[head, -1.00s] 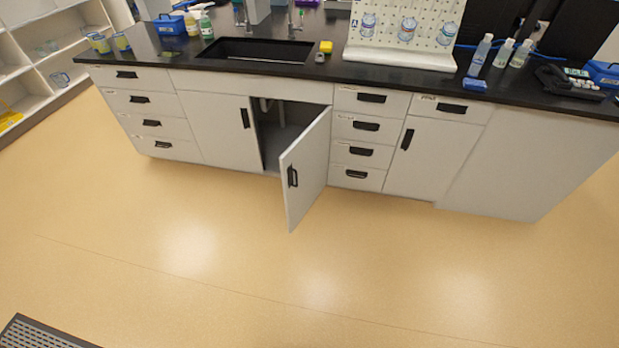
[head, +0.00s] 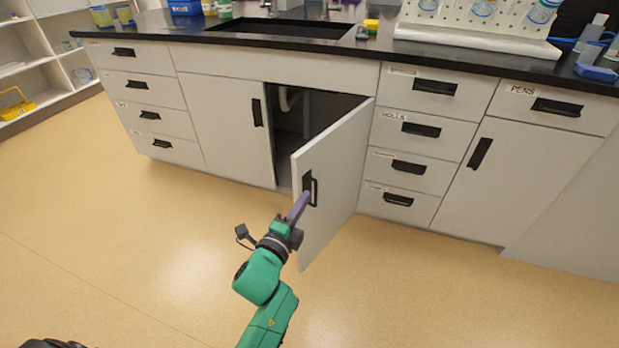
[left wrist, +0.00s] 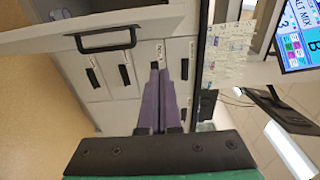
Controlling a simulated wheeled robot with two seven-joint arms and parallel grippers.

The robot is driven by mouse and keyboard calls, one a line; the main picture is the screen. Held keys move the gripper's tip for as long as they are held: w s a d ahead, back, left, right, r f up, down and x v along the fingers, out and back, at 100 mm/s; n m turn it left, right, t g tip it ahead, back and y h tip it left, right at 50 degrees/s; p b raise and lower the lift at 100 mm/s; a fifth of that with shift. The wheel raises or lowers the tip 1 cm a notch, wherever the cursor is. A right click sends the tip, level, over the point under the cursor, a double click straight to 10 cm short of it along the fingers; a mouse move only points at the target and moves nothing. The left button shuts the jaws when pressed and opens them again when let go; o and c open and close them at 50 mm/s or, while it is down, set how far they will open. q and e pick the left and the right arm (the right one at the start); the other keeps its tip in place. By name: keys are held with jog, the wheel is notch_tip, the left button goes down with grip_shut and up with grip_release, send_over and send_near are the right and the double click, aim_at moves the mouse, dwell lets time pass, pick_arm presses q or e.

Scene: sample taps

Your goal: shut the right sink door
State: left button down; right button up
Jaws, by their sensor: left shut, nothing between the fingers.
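I cannot tell whether the fingers touch the door. My right gripper is not in view.
The left sink door (head: 215,125) is shut. The dark cabinet opening (head: 292,130) shows a pipe inside. Drawers (head: 408,165) stand right of the opening, under the black countertop (head: 375,58) with a sink (head: 285,28). The floor (head: 130,235) in front is clear.

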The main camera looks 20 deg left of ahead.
aim_at(304, 174)
pick_arm(q)
jog(key=w, duration=0.3)
jog(key=w+a, duration=0.1)
jog(key=w, duration=0.2)
jog(key=w+a, duration=0.1)
jog(key=w, duration=0.2)
jog(key=shift+w+b, duration=0.3)
jog(key=shift+w, duration=0.05)
jog(key=shift+w+a, duration=0.1)
jog(key=shift+a, duration=0.15)
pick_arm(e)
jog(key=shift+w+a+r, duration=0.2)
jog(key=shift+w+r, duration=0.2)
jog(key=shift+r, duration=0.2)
